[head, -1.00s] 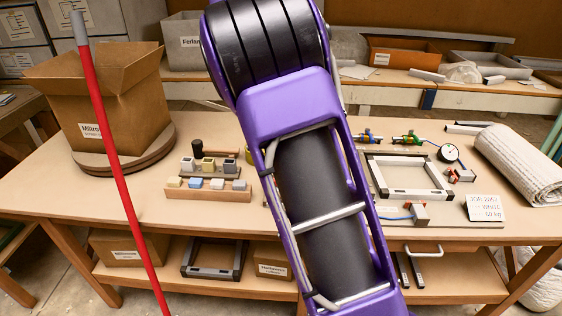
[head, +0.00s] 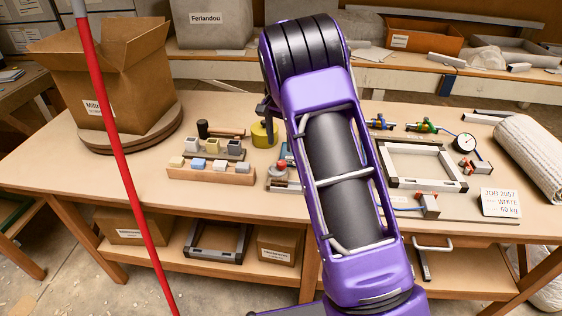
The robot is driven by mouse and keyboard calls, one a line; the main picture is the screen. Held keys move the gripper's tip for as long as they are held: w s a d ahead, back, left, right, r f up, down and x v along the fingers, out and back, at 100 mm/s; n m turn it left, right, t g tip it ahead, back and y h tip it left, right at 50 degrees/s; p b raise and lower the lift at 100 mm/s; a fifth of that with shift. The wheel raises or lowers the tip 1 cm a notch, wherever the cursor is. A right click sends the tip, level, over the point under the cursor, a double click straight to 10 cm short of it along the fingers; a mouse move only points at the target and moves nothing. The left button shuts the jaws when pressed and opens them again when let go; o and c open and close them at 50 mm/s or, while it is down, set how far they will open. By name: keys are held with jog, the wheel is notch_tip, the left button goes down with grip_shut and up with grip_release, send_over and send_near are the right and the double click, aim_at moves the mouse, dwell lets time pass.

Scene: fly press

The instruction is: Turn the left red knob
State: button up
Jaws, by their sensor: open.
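A small red knob (head: 282,165) shows on a small grey fixture just left of my purple arm, partly covered by it. Another small red part (head: 467,164) sits on a block right of the grey and white frame (head: 425,184). A block with a red part (head: 430,200) and a blue hose stands at the frame's front edge. My arm crosses the middle of the view. A dark part beside a yellow cylinder (head: 262,134) may belong to its far end. My gripper's fingertips are hidden behind the arm, so their distance from the knobs cannot be told.
On the workbench (head: 215,190) are a wooden block rack (head: 215,176), a hammer (head: 220,131) and a cardboard box (head: 110,80). A red pole (head: 118,150) stands in front. Brass fittings (head: 425,127), a gauge (head: 464,144) and a white roll (head: 530,155) lie right.

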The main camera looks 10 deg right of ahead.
aim_at(281, 163)
notch_tip(281, 163, down, 7)
jog(key=shift+s+d+f+b, duration=0.1)
jog(key=shift+f+b, duration=0.05)
jog(key=shift+b, duration=0.25)
grip_shut()
